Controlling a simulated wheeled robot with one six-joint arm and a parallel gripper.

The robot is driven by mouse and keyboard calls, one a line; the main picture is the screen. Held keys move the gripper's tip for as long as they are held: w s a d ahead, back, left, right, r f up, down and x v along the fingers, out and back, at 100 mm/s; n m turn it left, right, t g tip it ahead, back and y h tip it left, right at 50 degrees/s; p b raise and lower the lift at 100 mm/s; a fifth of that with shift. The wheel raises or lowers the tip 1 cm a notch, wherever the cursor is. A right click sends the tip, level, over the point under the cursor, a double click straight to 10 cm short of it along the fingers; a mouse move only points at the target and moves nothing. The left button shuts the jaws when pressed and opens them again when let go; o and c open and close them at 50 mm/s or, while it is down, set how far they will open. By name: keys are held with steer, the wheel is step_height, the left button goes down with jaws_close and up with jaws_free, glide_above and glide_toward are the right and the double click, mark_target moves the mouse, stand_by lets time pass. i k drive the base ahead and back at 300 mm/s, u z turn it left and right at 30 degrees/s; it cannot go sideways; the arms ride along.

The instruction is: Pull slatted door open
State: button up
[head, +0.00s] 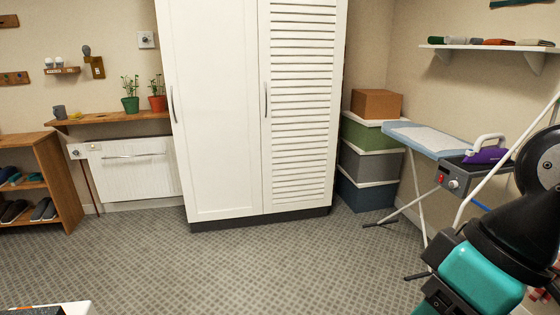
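The slatted door (303,110) is the right-hand door of a tall white wardrobe and looks shut, flush with its frame. It has horizontal slats and a slim vertical handle (266,100) near its left edge. The plain white door (215,110) stands to its left, also shut, with its own handle (173,104) at its far left edge. The top of the wardrobe is cut off by the frame. My arm shows at the lower right, well apart from the wardrobe. The end of my gripper cannot be made out.
Patterned carpet (270,265) before the wardrobe is clear. Stacked boxes (368,165) stand close to its right side. An ironing board (425,140) with an iron (484,152) stands further right. A white radiator (137,170) is at left. A white corner (72,308) shows at bottom left.

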mark_target(302, 43)
steer(key=u, duration=0.1)
steer(key=i, duration=2.1)
steer(key=u, duration=0.3)
steer(key=i, duration=1.75)
steer(key=u, duration=0.05)
